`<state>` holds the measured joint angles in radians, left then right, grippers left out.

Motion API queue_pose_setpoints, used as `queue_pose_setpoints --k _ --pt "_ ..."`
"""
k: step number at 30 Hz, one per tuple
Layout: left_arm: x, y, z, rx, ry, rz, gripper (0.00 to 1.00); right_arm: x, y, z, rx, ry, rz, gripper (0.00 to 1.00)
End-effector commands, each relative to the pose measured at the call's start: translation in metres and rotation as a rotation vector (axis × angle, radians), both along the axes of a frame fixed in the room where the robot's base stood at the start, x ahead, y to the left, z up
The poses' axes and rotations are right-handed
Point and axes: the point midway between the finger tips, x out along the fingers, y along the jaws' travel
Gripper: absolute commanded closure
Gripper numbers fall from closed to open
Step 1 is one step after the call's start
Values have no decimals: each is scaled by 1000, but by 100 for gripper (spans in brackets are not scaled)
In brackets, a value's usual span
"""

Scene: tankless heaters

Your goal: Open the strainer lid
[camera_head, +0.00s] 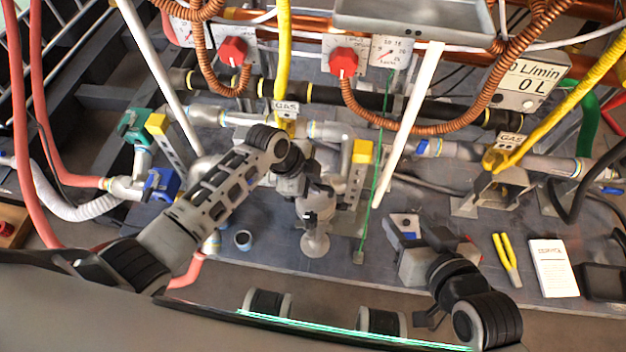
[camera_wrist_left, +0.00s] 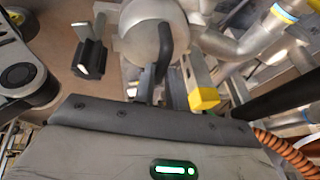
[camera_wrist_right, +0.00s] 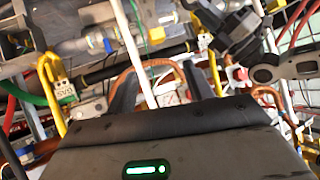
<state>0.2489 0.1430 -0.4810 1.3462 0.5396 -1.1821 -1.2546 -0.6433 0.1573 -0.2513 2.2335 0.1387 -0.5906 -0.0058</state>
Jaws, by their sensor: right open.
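The strainer seems to be the silver rounded body (camera_wrist_left: 142,38) at the top of the left wrist view. A dark curved handle (camera_wrist_left: 167,35) lies across it. My left gripper (camera_wrist_left: 161,80) has its fingers close together around the lower end of this handle. In the head view my left gripper (camera_head: 316,218) points down over a small round metal part (camera_head: 315,243) at the middle of the bench and hides most of it. My right gripper (camera_wrist_right: 160,85) is open with nothing between its fingers. In the head view my right arm is low on the right, above the bench's front edge.
Yellow-handled pliers (camera_head: 507,260), a white booklet (camera_head: 553,268) and a dark box (camera_head: 604,282) lie at the bench's right. Yellow-capped brackets (camera_head: 360,165), copper hoses (camera_head: 440,125) and a white tube (camera_head: 408,125) crowd the back.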

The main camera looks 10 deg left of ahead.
Motion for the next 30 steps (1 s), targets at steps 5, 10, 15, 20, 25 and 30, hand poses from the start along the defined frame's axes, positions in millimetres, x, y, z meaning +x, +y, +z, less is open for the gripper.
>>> queue_pose_setpoints --k 5,10,15,20,25,30 --pt "0 0 0 0 2 0 100 1 0 2 3 -5 -3 48" --pt "4 0 3 0 32 1 100 1 0 4 4 -8 -5 48" --pt "14 1 8 1 111 2 100 0 0 6 4 -12 -6 48" --pt "27 0 13 1 225 2 100 0 0 2 7 -10 -5 48" --pt "40 1 16 1 244 2 100 -2 1 -12 6 21 0 48" --pt "52 0 18 0 242 2 100 -1 4 -26 5 43 11 48"
